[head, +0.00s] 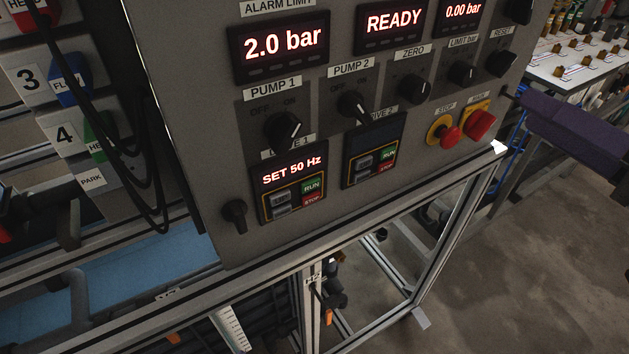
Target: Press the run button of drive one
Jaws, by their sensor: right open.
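The drive one unit (292,187) is on the lower left of the grey panel. Its lit display (292,172) reads SET 50 Hz. Its green run button (311,187) sits below the display at the right, above a red stop button (312,200). The DRIVE 1 label is partly hidden by the pump 1 knob (284,128). My right gripper (518,106), with a purple body, comes in from the right edge beside the panel. It is open, well apart from the run button; its fingers show poorly. My left gripper is not in view.
The drive two unit (374,153), with a dark display and its own run button (389,153), is right of drive one. Black cables (140,170) hang at left.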

